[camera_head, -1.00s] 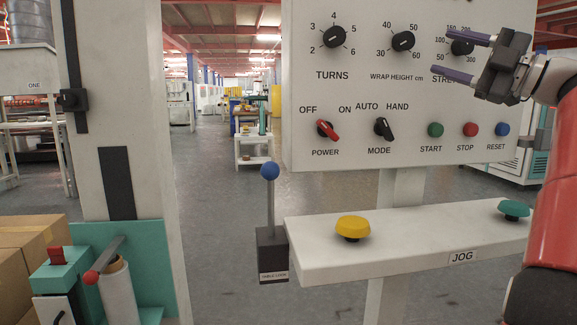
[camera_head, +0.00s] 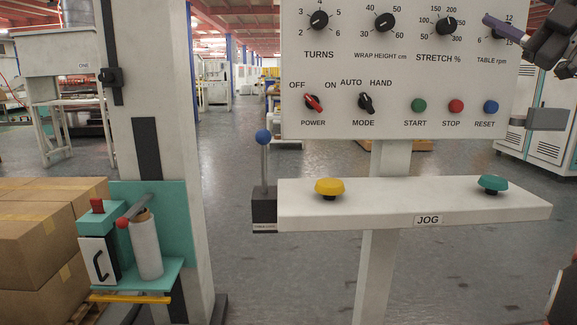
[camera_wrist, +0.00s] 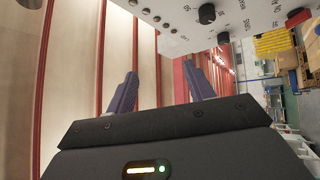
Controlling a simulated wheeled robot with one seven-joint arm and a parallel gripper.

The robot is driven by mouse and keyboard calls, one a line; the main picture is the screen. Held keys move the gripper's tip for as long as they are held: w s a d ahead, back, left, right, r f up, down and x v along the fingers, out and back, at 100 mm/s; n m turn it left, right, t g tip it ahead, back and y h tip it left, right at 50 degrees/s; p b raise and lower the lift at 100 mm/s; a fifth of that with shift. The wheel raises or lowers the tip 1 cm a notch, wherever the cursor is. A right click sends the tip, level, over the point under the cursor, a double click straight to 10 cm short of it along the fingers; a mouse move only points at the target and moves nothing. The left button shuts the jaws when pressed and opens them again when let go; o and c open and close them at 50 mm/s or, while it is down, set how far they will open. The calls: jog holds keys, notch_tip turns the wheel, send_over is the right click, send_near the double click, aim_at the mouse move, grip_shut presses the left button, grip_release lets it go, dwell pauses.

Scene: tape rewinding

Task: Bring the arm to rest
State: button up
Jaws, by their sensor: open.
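My gripper (camera_wrist: 160,75) is open and empty in the wrist view, its two purple-grey fingers apart with nothing between them. In the head view only part of it shows, at the upper right corner in front of the control panel (camera_head: 340,75), near the TABLE rpm knob; the rest is cut off by the frame edge. In the wrist view the panel lies tilted along the top. The fingers do not appear to touch any knob or button.
Below the panel a white JOG shelf (camera_head: 400,203) carries a yellow button (camera_head: 329,188) and a teal button (camera_head: 492,184). A blue-tipped lever (camera_head: 263,137) stands at its left end. Cardboard boxes (camera_head: 40,230) and a film roll (camera_head: 146,246) stand at the left. Open floor lies between.

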jog(key=s+a+f+m+g+h, duration=0.1)
jog(key=a+f+m+h, duration=0.3)
jog(key=f+m+h, duration=0.7)
jog(key=s+a+f+m+g+h, duration=0.1)
jog(key=s+a+f+m+h, duration=0.15)
jog(key=f+m+h, duration=0.85)
jog(key=s+a+f+g+y, duration=0.2)
jog(key=s+a+f, duration=0.3)
jog(key=f, duration=0.5)
jog(key=s+a+f+g+y, duration=0.2)
jog(key=s+a+f+g, duration=0.3)
jog(key=f, duration=0.5)
jog(key=s+a+f+g+y, duration=0.3)
jog(key=s+a+f, duration=0.1)
jog(key=s+f, duration=0.5)
notch_tip(320, 180, down, 2)
jog(key=shift+a+f+g, duration=0.1)
jog(key=shift+a+g, duration=0.2)
jog(key=shift+a, duration=0.1)
